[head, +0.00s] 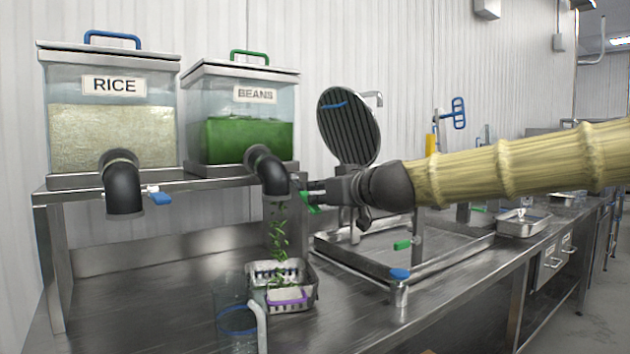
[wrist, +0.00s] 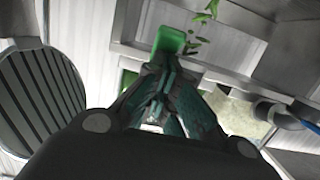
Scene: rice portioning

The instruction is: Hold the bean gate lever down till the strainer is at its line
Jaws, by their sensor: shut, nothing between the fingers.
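The bean bin (head: 240,110), labelled BEANS, holds green beans behind clear walls. Green beans (head: 278,235) are falling from its dark spout (head: 268,172) into the metal strainer (head: 312,278) below. My gripper (head: 318,190) is shut and empty beside the spout, at the green gate lever (head: 309,206). In the wrist view, the closed fingertips (wrist: 163,62) overlap the lever (wrist: 170,40) and seem to touch it. Falling beans (wrist: 205,20) show beside it.
The rice bin (head: 112,130) stands left, with a blue lever (head: 158,195) at its spout. A clear jug with a blue band (head: 238,322) stands before the strainer. An open ribbed press (head: 348,125) stands behind my arm. A blue-topped canister (head: 400,292) is at the counter's front.

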